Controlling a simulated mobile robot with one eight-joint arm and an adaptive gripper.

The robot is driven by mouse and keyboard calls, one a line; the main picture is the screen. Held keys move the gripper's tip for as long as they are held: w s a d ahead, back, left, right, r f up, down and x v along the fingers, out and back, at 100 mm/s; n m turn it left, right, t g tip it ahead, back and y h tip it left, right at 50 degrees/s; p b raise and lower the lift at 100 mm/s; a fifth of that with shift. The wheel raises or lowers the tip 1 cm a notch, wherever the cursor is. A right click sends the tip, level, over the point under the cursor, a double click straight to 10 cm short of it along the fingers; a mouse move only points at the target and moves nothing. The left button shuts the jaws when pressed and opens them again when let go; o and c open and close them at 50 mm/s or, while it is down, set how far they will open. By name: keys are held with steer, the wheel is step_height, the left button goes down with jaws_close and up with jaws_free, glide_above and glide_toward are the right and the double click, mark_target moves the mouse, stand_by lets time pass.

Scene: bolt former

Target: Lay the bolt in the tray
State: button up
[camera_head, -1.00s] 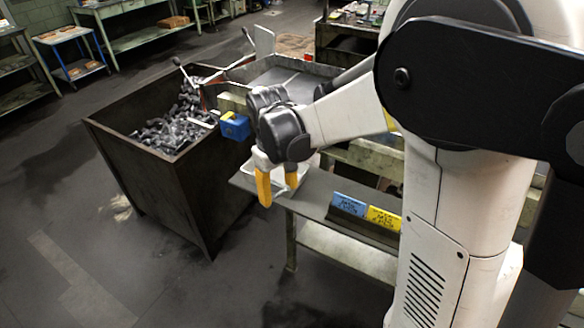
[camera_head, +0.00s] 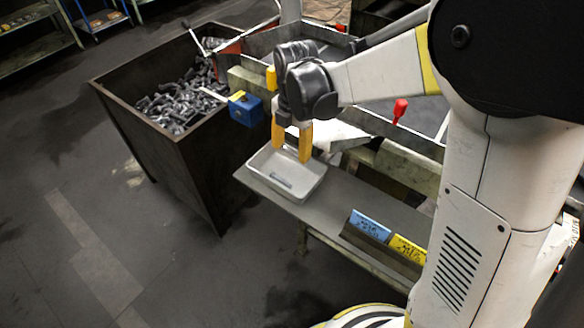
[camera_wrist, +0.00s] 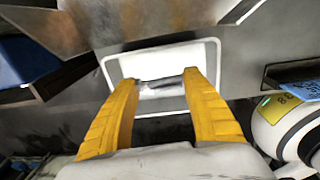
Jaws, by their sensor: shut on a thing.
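The tray (camera_head: 316,187) is shallow and pale, on a narrow grey shelf. It also shows in the wrist view (camera_wrist: 215,48), below the fingers. My gripper (camera_head: 291,155) points down above the tray's back part, its two yellow fingers apart. In the wrist view my gripper (camera_wrist: 160,86) has the bolt (camera_wrist: 163,85), a short grey metal piece, lying across between its fingertips, over the tray. A small grey shape (camera_head: 280,181) shows on the tray floor in the head view; I cannot tell whether it is a shadow or a piece.
A dark metal bin (camera_head: 190,165) full of grey metal parts stands left of the shelf. A blue box (camera_head: 246,109) is just left of my gripper. Blue (camera_head: 370,226) and yellow (camera_head: 408,250) signs stand on the shelf to the right. A red knob (camera_head: 400,109) is behind.

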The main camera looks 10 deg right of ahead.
mark_target(291, 171)
step_height(291, 171, down, 2)
steer(key=shift+f, duration=0.1)
step_height(291, 171, down, 4)
steer(key=shift+r+b, duration=0.2)
steer(key=shift+b, duration=0.8)
jaws_close()
steer(key=c, duration=0.5)
jaws_free()
steer(key=shift+r, duration=0.15)
steer(key=o, duration=1.6)
steer(key=shift+o, duration=0.2)
